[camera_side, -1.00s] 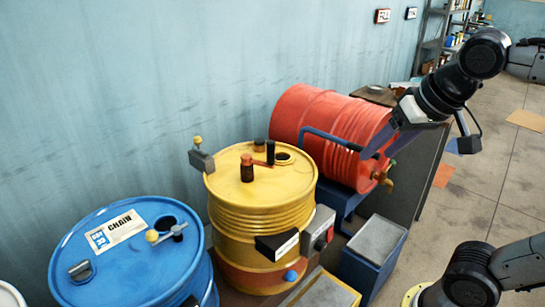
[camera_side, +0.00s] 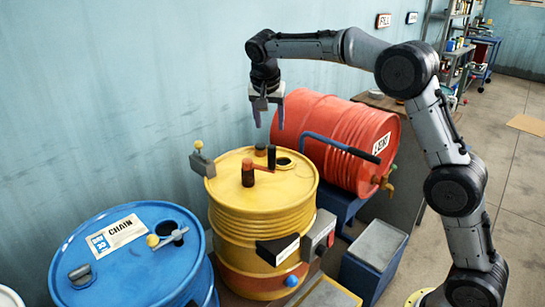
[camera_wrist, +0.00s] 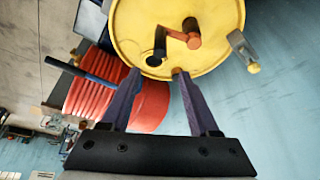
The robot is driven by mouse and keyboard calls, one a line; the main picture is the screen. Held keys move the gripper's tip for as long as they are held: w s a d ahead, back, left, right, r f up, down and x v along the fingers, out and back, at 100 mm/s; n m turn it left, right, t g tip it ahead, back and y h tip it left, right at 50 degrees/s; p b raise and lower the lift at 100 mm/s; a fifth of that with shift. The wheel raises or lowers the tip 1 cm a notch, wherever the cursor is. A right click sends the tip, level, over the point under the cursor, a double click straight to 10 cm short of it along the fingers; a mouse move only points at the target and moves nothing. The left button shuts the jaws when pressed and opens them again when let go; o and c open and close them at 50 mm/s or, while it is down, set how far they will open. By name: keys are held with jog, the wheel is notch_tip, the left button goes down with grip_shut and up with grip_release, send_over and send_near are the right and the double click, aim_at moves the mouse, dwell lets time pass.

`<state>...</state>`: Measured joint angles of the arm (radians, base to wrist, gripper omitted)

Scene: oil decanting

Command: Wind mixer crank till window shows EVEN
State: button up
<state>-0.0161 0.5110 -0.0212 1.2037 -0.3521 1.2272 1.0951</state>
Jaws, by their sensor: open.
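The mixer is a yellow drum (camera_side: 262,205) with a crank on its lid. In the wrist view the red crank arm (camera_wrist: 176,34) lies between the hub (camera_wrist: 192,38) and the black handle (camera_wrist: 159,42). My gripper (camera_side: 269,119) is open and empty, pointing down above the lid's far side, apart from the crank. Its fingers (camera_wrist: 157,74) show below the handle in the wrist view. A black box with a pale label (camera_side: 277,248) is on the drum's front; its text is unreadable.
A red drum (camera_side: 335,135) lies on a blue stand behind right, with a blue bar (camera_side: 340,149) in front. A blue drum (camera_side: 125,255) stands left. A grey block with a yellow knob (camera_side: 202,160) sits at the yellow lid's left edge. A blue bin (camera_side: 374,257) stands right.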

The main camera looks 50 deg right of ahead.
aim_at(273, 156)
jog(key=x, duration=1.5)
jog(key=shift+s+a+f, duration=0.2)
jog(key=shift+s, duration=0.05)
grip_shut()
jog(key=shift+r, duration=0.1)
dwell(0.8)
